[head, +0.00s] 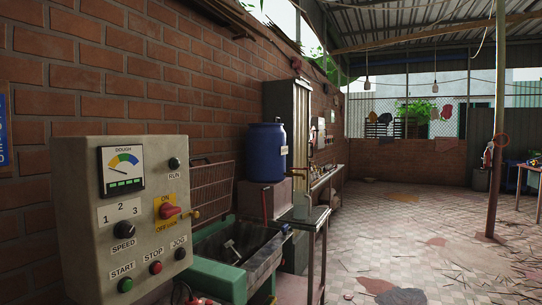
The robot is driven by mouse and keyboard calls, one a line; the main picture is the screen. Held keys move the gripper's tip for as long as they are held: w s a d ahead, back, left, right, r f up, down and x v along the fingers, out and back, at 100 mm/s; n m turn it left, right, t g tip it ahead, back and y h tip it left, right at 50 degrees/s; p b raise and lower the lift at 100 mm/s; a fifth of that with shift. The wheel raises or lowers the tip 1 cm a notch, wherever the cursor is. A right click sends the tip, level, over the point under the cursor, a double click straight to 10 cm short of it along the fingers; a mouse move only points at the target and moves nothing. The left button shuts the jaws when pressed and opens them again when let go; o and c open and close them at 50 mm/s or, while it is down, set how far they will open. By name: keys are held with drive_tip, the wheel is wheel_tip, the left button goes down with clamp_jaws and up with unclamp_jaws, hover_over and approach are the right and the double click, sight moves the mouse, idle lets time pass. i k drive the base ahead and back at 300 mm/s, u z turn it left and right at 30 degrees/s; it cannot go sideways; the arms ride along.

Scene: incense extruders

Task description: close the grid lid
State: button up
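The grid lid (211,188) is a rusty-brown wire mesh panel. It stands upright, raised, in front of the brick wall and behind the green-edged metal trough (262,262). The trough's top is uncovered, and a small pale T-shaped part (233,248) shows inside it. The grey control box (125,215) hides the left part of the trough and may hide part of the lid's left edge. My gripper is not in view.
The control box has a gauge, a red-and-yellow on/off switch (169,211) and several buttons. A blue barrel (265,152) stands on a block beyond the trough. A narrow metal table (313,218) stands right of it. The tiled floor on the right is mostly open, with a rusty post (493,190).

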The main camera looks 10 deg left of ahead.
sight(224, 213)
drive_tip(key=z, duration=0.3)
drive_tip(key=i, duration=3.25)
drive_tip(key=u, duration=3.35)
drive_tip(key=i, duration=0.55)
drive_tip(key=z, duration=0.1)
